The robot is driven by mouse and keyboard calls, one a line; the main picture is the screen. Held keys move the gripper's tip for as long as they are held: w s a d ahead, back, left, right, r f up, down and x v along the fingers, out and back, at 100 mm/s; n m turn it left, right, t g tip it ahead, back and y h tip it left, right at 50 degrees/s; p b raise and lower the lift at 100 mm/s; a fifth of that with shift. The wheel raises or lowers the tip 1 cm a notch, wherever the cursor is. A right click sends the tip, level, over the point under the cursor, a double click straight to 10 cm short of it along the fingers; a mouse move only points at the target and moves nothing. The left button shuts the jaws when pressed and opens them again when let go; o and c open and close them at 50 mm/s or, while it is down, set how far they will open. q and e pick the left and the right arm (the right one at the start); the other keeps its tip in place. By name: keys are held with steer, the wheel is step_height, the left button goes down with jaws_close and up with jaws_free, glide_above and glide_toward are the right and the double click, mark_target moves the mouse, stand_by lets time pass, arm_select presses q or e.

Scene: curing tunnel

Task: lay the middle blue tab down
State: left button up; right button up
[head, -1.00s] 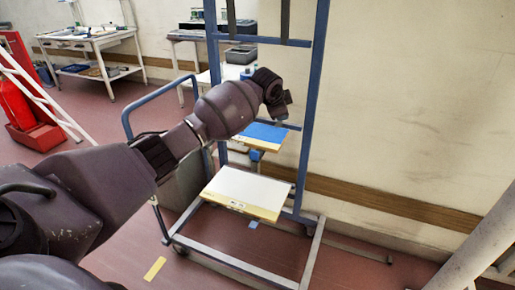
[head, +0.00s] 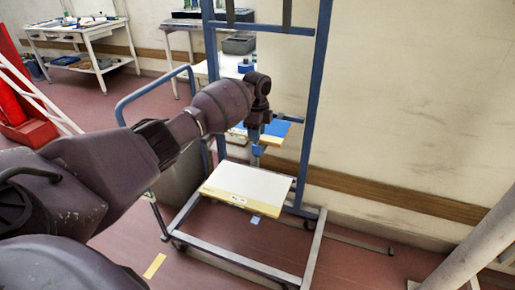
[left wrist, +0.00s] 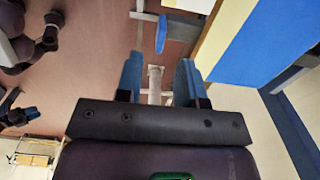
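The middle blue tab (head: 257,150) shows at the front edge of the blue-topped middle board (head: 278,128), on a pale post. My left gripper (head: 256,137) points down just above it in the head view; I cannot tell whether they touch. In the left wrist view the two bluish fingers (left wrist: 157,82) are apart, with a clear gap between them. A blue tab (left wrist: 161,34) shows beyond the gap; I cannot tell which one it is. The lower blue tab (head: 255,220) sits at the front edge of the white lower board (head: 250,185).
The boards are on a wheeled rack with blue uprights (head: 316,110) and a pale base frame (head: 313,255). A blue-handled cart (head: 150,93) stands left of the rack. The wall is close behind it. Open floor lies in front.

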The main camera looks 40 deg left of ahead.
mark_target(257, 147)
arm_select(q)
step_height(257, 147, down, 6)
steer(key=shift+a+f+b, duration=0.1)
steer(key=shift+f+b, duration=0.05)
steer(key=shift+b, duration=0.4)
steer(key=shift+c, duration=0.3)
jaws_close()
